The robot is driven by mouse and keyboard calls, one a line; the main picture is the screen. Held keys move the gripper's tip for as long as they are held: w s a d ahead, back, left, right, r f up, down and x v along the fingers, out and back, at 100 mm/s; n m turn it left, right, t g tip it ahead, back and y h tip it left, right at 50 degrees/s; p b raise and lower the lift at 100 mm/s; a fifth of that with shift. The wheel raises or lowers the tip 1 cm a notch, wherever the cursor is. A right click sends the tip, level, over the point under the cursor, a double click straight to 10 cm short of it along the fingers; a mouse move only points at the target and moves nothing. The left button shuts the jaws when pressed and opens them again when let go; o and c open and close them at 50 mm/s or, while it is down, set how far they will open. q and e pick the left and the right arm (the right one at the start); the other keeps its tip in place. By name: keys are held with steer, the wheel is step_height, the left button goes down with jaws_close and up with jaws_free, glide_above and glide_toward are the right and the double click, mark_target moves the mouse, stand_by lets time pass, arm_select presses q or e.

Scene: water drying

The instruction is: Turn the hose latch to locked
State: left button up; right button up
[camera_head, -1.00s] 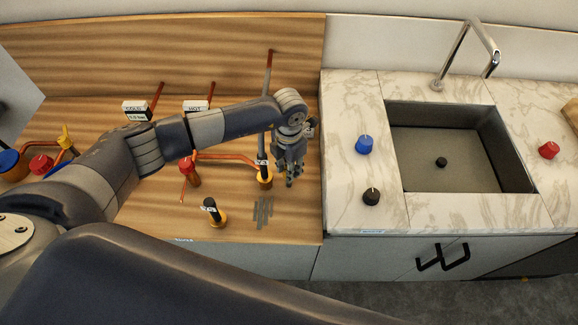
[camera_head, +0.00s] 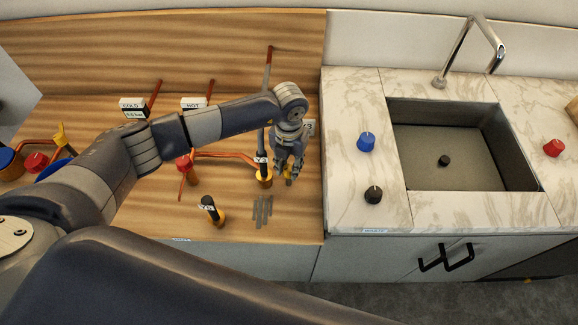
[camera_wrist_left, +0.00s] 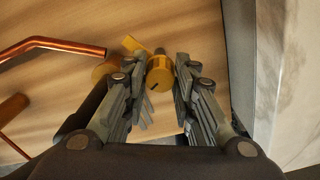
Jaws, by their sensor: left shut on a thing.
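My left gripper (camera_head: 289,173) is at the right part of the wooden counter, shut on a small yellow latch-like piece (camera_head: 288,171). In the left wrist view, the yellow piece (camera_wrist_left: 160,73) is round with a dark mark on its face and sits between the two fingers (camera_wrist_left: 157,88). The fingers hide its sides, and I cannot tell which way the latch is turned. A yellow-based fitting with a black upper part (camera_head: 265,177) stands just left of the gripper. My right gripper is not in view.
A copper pipe (camera_head: 225,156) runs to the fitting from a red valve (camera_head: 185,164). Another black-and-yellow fitting (camera_head: 212,211) stands at the front. Grey slots (camera_head: 262,212) mark the counter. A sink (camera_head: 440,165) with blue (camera_head: 366,141) and black (camera_head: 373,194) knobs lies right.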

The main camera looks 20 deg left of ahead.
mark_target(288, 167)
arm_select(q)
steer(key=n+b, duration=0.1)
steer(key=n, duration=0.5)
steer(key=shift+n, duration=0.3)
steer(key=n, duration=0.5)
steer(key=shift+b, duration=0.3)
steer(key=shift+n, duration=0.4)
steer(key=o, duration=1.1)
steer(key=shift+c, duration=0.2)
steer(key=shift+r, duration=0.1)
step_height(288, 167, up, 12)
